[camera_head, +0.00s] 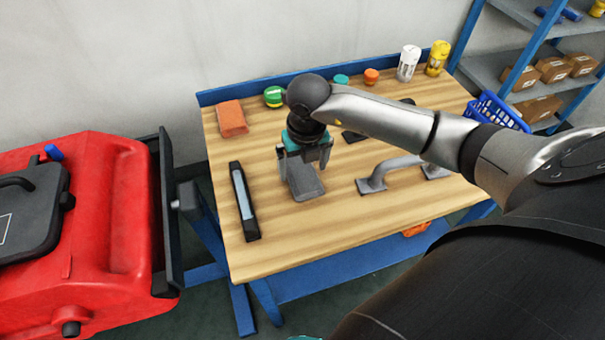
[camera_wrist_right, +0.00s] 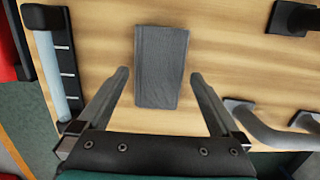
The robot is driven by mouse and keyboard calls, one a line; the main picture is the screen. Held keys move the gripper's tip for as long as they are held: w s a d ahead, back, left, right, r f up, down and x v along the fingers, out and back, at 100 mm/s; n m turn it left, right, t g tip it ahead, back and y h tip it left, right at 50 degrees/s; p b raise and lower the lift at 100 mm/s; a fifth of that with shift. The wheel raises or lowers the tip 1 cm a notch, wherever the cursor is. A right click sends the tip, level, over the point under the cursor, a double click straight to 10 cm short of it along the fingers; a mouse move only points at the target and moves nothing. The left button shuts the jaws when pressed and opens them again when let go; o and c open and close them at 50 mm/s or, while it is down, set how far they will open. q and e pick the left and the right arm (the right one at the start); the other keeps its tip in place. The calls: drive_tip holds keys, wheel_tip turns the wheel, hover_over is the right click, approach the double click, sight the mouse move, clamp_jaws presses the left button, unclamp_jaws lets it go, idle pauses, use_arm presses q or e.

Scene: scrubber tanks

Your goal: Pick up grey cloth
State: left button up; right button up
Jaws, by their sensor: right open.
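The grey cloth (camera_head: 305,183) lies flat on the wooden table, a folded rectangle near the table's left middle. It also shows in the right wrist view (camera_wrist_right: 161,66), whole, ahead of and between the fingers. My right gripper (camera_head: 306,168) is above the cloth, pointing down, with its fingers apart and nothing between them. In the right wrist view its open fingers (camera_wrist_right: 160,82) stand on either side of the cloth's near end, apart from it. The gripper hides part of the cloth's far end in the head view. My left gripper is not in view.
A black squeegee-like tool (camera_head: 244,201) lies left of the cloth, and a grey handle (camera_head: 374,181) to its right. An orange sponge (camera_head: 232,118), green tape roll (camera_head: 274,96) and bottles (camera_head: 408,63) stand along the back. A blue basket (camera_head: 497,110) is at right, a red machine (camera_head: 105,215) at left.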

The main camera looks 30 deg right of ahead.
sight(303, 173)
wheel_tip(303, 173, down, 2)
drive_tip(key=shift+w+f, duration=0.1)
drive_tip(key=shift+w, duration=0.05)
drive_tip(key=c, duration=1.1)
wheel_tip(303, 173, up, 20)
drive_tip(key=shift+r+p, duration=0.1)
drive_tip(key=shift+p, duration=0.9)
